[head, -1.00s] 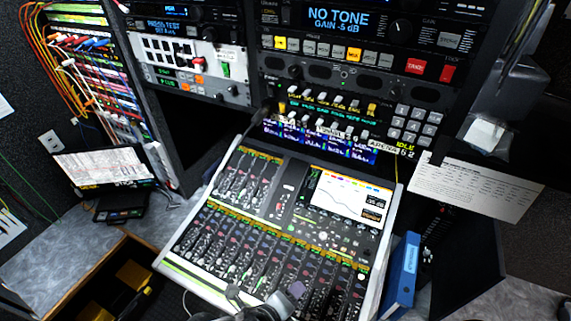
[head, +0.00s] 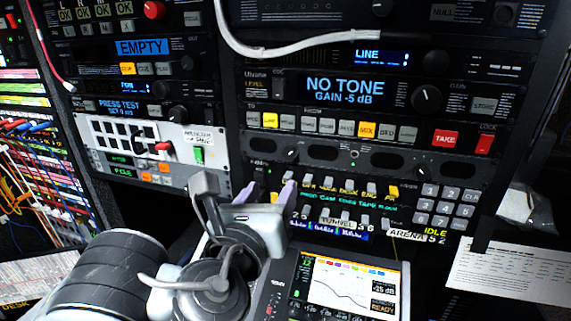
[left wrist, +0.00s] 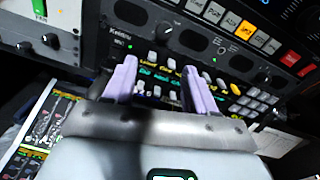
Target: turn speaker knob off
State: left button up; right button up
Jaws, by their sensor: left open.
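The speaker panel (head: 322,153) is a black rack strip with dark oval grilles. It carries a small dark knob (head: 291,155) left of centre and another dark knob (head: 427,168) at the right. No label tells me which is the speaker knob. In the left wrist view the left knob (left wrist: 164,32) shows just above the fingers. My left gripper (head: 269,187) has two purple fingers, open and empty, below that knob in the picture. The fingers also show in the left wrist view (left wrist: 161,70). I see no contact with the panel. My right gripper is not in view.
Below the speaker panel are small switches with lit labels and a grey keypad (head: 441,205). Above is the "NO TONE" unit (head: 346,87) with lit buttons. The mixing console screen (head: 350,287) is at the bottom. A white cable (head: 300,48) hangs across the top.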

aim_at(288, 156)
pick_arm(q)
jog(key=x, duration=0.3)
jog(key=r+x, duration=0.1)
jog(key=x, duration=0.1)
jog(key=r+b+x, duration=0.1)
jog(key=x, duration=0.2)
jog(key=shift+w+d, duration=0.15)
jog(key=shift+w, duration=0.15)
jog(key=shift+x, duration=0.95)
grip_shut()
jog(key=shift+f, duration=0.1)
